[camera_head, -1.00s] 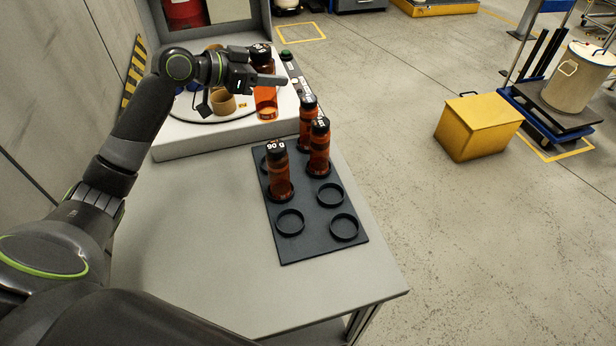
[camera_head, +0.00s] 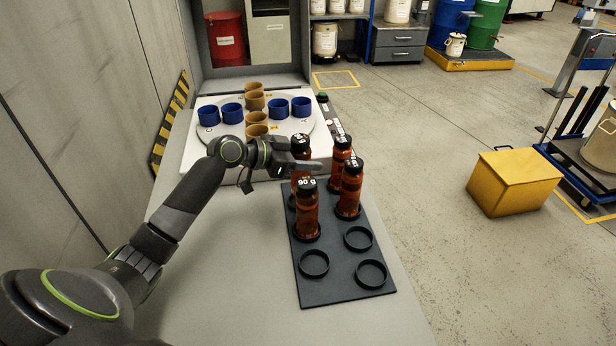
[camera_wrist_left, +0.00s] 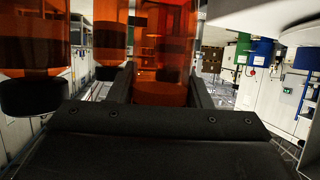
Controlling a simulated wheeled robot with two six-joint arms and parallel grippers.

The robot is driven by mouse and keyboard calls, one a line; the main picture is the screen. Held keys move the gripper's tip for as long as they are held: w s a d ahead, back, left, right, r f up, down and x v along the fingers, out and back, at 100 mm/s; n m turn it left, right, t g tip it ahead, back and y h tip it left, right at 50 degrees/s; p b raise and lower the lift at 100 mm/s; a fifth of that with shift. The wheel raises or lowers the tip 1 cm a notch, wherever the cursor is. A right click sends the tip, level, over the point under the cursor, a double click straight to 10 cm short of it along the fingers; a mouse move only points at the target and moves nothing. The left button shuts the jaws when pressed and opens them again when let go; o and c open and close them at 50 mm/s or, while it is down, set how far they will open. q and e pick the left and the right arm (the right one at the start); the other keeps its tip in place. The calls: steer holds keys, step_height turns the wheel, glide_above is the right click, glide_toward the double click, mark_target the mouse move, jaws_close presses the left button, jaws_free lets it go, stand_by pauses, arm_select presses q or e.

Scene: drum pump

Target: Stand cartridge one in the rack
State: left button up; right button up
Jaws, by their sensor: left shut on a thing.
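The rack (camera_head: 335,285) is a dark plate with raised rings on the grey bench. My left gripper (camera_head: 304,165) is shut around an amber cartridge with a black cap (camera_head: 301,143), upright at the rack's back left corner. In the left wrist view this cartridge (camera_wrist_left: 165,50) sits between the fingers (camera_wrist_left: 163,92). A cartridge marked "90 g" (camera_head: 306,214) stands in front of it and hides its lower end, so I cannot tell whether it touches the rack. Two more amber cartridges (camera_head: 350,190) (camera_head: 340,158) stand in the right column. My right gripper is not in view.
The front rings (camera_head: 314,263) (camera_head: 371,273) and a middle right ring (camera_head: 358,238) are empty. Behind the rack, a white unit (camera_head: 205,170) carries a round plate with blue cups (camera_head: 232,113) and tan cups (camera_head: 256,100). Other cartridges stand close to the held one.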

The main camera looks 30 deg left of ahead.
arm_select(q)
steer(key=shift+f, duration=2.15)
steer(key=o, duration=1)
steer(key=shift+f, duration=0.1)
steer(key=b+v, duration=0.1)
steer(key=v, duration=1.1)
steer(key=shift+r, duration=0.25)
